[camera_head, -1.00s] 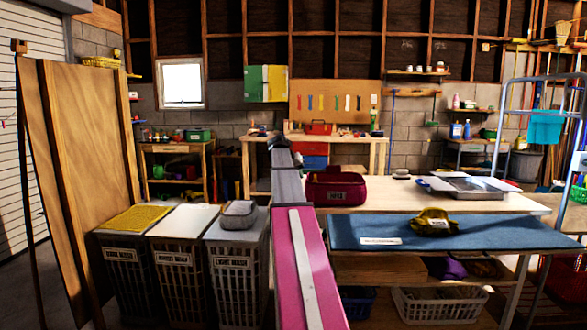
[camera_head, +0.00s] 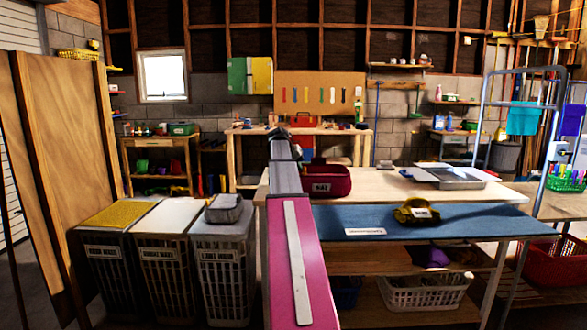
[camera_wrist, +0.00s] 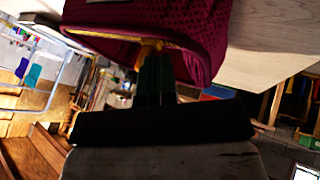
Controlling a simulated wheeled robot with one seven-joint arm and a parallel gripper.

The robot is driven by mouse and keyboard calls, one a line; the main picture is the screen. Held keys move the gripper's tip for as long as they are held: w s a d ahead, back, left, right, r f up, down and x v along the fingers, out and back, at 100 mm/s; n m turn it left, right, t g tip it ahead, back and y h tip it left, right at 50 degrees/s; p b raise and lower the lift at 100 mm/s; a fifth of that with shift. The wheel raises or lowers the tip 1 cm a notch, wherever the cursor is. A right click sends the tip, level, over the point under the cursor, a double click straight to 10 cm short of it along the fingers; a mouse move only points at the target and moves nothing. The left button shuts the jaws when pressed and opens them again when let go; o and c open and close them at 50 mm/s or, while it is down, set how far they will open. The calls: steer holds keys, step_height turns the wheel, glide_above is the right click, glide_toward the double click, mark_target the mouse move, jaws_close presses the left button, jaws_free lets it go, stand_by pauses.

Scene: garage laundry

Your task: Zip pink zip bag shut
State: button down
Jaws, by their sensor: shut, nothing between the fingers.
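The pink zip bag (camera_head: 335,181), dark magenta with a small label on its front, sits on the pale wooden tabletop behind the blue mat. My arm covers part of its left side in the head view. In the wrist view the bag (camera_wrist: 205,30) fills the upper middle, tilted, with a yellow strip (camera_wrist: 150,46) along its edge. My gripper (camera_wrist: 155,72) is shut and empty, its dark fingers close to that strip. I cannot tell whether they touch it. How far the zip is closed does not show clearly.
A blue mat (camera_head: 470,221) holds a yellow and dark bundle (camera_head: 416,212) and a white label. A metal tray (camera_head: 450,177) lies right of the bag. Lidded hampers (camera_head: 165,265) stand at left. A white basket (camera_head: 425,292) sits on the lower shelf. A metal rack (camera_head: 485,110) rises at right.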

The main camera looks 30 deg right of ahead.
steer(key=s+d, duration=0.2)
steer(key=d, duration=0.1)
steer(key=s+d, duration=0.2)
steer(key=d, duration=0.2)
steer(key=s+d, duration=0.3)
steer(key=d, duration=0.1)
steer(key=shift+w+a, duration=0.2)
stand_by(0.5)
